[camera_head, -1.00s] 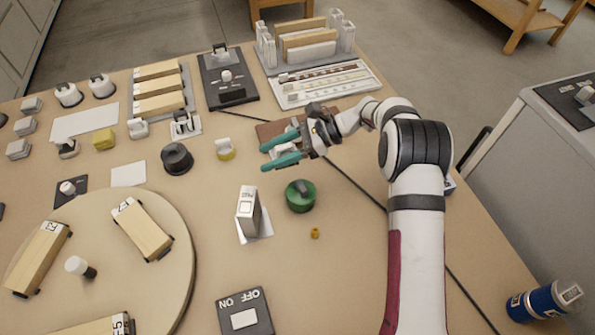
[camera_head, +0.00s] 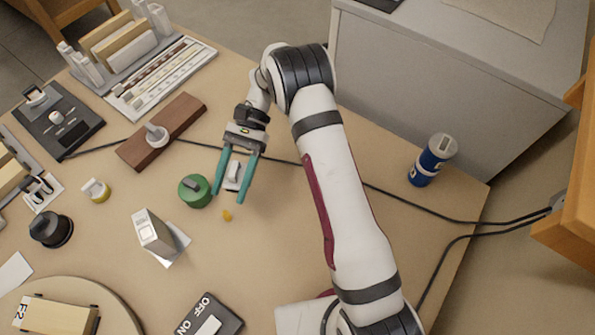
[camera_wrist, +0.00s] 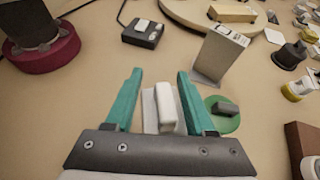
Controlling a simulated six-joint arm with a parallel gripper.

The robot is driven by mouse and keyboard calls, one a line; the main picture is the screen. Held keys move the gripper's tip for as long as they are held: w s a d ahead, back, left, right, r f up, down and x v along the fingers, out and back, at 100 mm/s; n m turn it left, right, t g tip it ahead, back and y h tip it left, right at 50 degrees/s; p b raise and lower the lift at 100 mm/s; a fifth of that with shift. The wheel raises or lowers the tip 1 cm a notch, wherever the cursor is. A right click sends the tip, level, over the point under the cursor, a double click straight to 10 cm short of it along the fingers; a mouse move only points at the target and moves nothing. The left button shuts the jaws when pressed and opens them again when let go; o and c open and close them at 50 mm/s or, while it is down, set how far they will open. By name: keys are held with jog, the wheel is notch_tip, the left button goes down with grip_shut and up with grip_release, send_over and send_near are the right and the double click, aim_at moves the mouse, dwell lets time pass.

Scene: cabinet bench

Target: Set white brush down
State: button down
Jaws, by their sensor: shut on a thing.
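The white brush (camera_head: 233,175) is between the teal fingers of my gripper (camera_head: 234,184), to the right of the green round knob block (camera_head: 195,191). In the wrist view my gripper (camera_wrist: 160,98) is shut on the white brush (camera_wrist: 165,110), which shows as a pale flat base with a raised block. The fingers hide part of it. I cannot tell whether its underside touches the bench.
A small yellow piece (camera_head: 227,215) lies just below the fingers. A grey-white box (camera_head: 152,232) stands to the left. A brown board (camera_head: 163,132) with a white knob is up left. A blue can (camera_head: 433,160) stands at right, beyond my arm. A black cable crosses the bench.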

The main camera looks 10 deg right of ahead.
jog(key=s+d+r+n+t+h, duration=0.25)
jog(key=d+n+h, duration=0.4)
jog(key=d, duration=0.65)
jog(key=s+d+r+n+t+h, duration=0.3)
jog(key=d+n+h, duration=0.4)
jog(key=d, duration=0.7)
jog(key=s+d+r+n+t+h, duration=0.1)
jog(key=s+d+n+t+h, duration=0.3)
jog(key=d+n, duration=0.65)
jog(key=m+h, duration=0.1)
jog(key=m, duration=0.1)
send_over(377, 185)
jog(key=shift+g, duration=0.35)
jog(key=f, duration=1.1)
jog(key=shift+s+d, duration=0.2)
jog(key=shift+s, duration=0.1)
jog(key=shift+w+a+f, duration=0.1)
jog(key=shift+w+f, duration=0.1)
jog(key=shift+f, duration=0.95)
jog(key=shift+w+a+f, duration=0.1)
jog(key=shift+w+f, duration=0.05)
jog(key=shift+f, duration=0.95)
jog(key=shift+f, duration=0.1)
